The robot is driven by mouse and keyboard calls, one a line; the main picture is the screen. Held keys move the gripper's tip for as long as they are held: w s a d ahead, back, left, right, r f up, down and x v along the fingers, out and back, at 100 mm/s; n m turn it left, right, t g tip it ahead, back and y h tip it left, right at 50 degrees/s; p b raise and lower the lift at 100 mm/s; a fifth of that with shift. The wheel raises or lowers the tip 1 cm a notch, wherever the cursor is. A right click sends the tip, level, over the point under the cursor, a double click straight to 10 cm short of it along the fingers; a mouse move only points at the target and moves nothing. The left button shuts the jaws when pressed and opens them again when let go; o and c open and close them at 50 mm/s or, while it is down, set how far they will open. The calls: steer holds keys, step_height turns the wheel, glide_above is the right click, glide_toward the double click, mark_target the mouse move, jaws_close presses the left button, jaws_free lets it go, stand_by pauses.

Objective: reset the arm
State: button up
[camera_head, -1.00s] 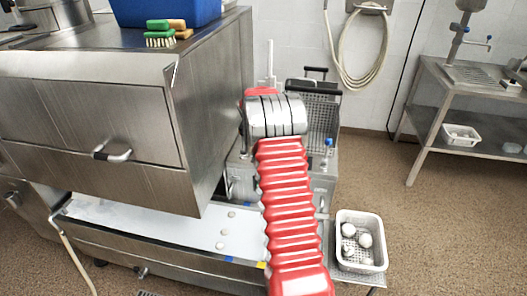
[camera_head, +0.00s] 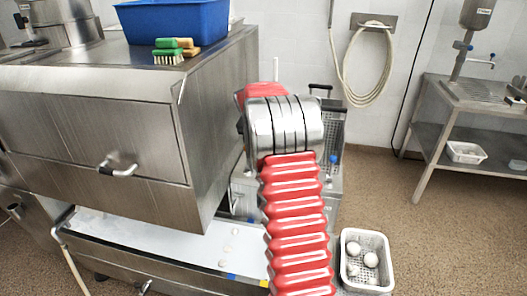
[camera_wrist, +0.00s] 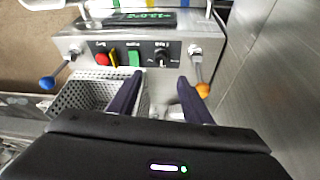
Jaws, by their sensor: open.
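My gripper (camera_wrist: 160,82) is open in the wrist view, its two dark fingers apart with nothing between them. It faces a steel control panel (camera_wrist: 85,48) with a red button, a green switch and a black knob. A perforated metal basket (camera_wrist: 75,98) lies below the panel, partly behind the left finger. In the head view my red, ribbed arm reaches forward from the bottom of the picture. Its silver joint hides the gripper there.
A steel cabinet (camera_head: 90,135) stands close at the left, with a white conveyor surface (camera_head: 140,232) below. A white perforated basket (camera_head: 350,285) holding white balls sits right of my arm. A steel table (camera_head: 450,95) is at the far right. Brown floor between them is clear.

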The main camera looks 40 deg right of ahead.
steer(key=shift+n, duration=0.3)
steer(key=s+a+f+n+y, duration=0.1)
steer(key=s+a+f+n, duration=0.1)
steer(key=s+a+f, duration=0.15)
steer(key=s+a+r+n+t+y, duration=0.1)
steer(key=s+a+r+n, duration=0.2)
steer(key=s+a, duration=0.6)
steer(key=s+a+r+n+t+y, duration=0.1)
steer(key=s+a+r+n, duration=0.2)
steer(key=s+a+r, duration=0.3)
steer(key=s+a+r+n+t+y, duration=0.1)
steer(key=s+a+r+n, duration=0.2)
steer(key=s+a, duration=1)
steer(key=shift+s+a+r+n+t, duration=0.35)
steer(key=shift+a+r, duration=0.85)
steer(key=shift+a, duration=3)
